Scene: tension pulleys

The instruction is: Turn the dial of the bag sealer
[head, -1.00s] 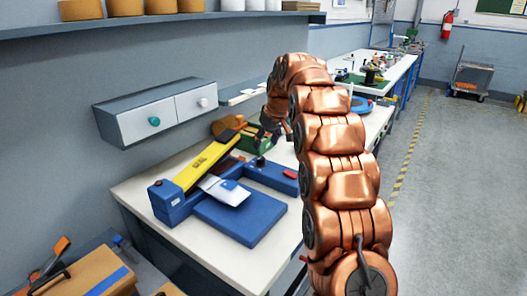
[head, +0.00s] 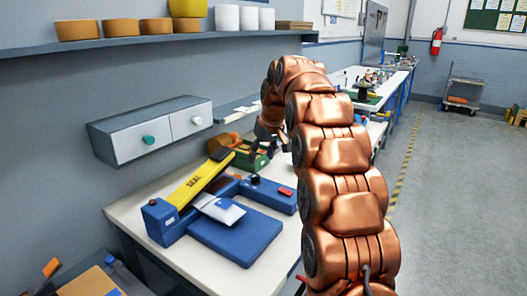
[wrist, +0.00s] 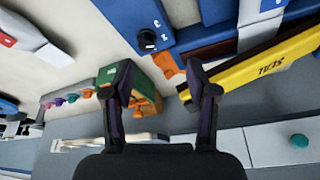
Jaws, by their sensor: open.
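The bag sealer (head: 235,238) is a blue machine on the white bench, with a yellow arm marked SEAL (head: 197,184) raised at a slant. A white and blue bag (head: 219,208) lies on it. Its dial (head: 255,179) is a small black knob on the blue housing; it also shows in the wrist view (wrist: 147,38), with white marks beside it. My gripper (wrist: 153,82) is open and empty, its two fingers spread. In the head view my gripper (head: 266,143) hangs beyond the dial, apart from it, partly hidden by my copper arm.
A green and orange machine (head: 254,156) stands behind the sealer, under my gripper. A grey wall cabinet (head: 150,130) with two drawers hangs on the left, below a shelf (head: 170,45) of rolls. The aisle (head: 450,200) at right is clear.

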